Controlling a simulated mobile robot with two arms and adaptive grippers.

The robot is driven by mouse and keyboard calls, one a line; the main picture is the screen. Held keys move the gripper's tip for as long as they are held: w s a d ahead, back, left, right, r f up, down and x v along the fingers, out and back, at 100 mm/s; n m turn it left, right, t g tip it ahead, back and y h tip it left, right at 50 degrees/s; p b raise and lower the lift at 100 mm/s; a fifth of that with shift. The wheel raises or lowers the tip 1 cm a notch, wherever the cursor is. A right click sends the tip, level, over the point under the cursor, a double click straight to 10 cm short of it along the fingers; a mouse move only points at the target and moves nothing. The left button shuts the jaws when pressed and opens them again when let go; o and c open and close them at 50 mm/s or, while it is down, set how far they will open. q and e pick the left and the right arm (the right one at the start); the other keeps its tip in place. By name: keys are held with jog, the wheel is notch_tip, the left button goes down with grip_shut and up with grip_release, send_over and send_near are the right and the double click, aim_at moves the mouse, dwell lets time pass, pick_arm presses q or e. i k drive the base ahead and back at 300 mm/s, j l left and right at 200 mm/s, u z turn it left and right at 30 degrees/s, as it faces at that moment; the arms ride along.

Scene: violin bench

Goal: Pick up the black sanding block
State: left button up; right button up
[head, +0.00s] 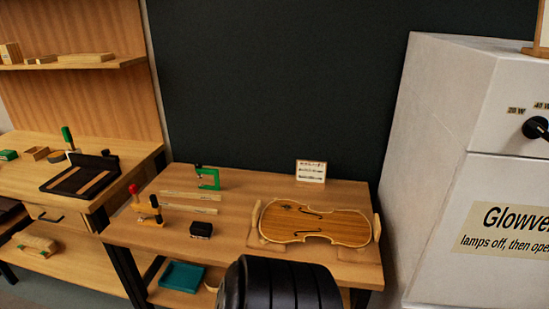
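A small black block (201,230), which looks like the sanding block, lies on the middle wooden bench (235,257), left of the violin plate. Nothing covers it in the head view. Neither of my grippers shows in this view, so I cannot see whether they are open or shut.
A violin plate (316,225) rests on the bench's right. A white cabinet (432,170) stands right. Bare wood lies before the block.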

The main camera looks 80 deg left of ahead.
aim_at(204, 231)
jog(key=u, duration=3.3)
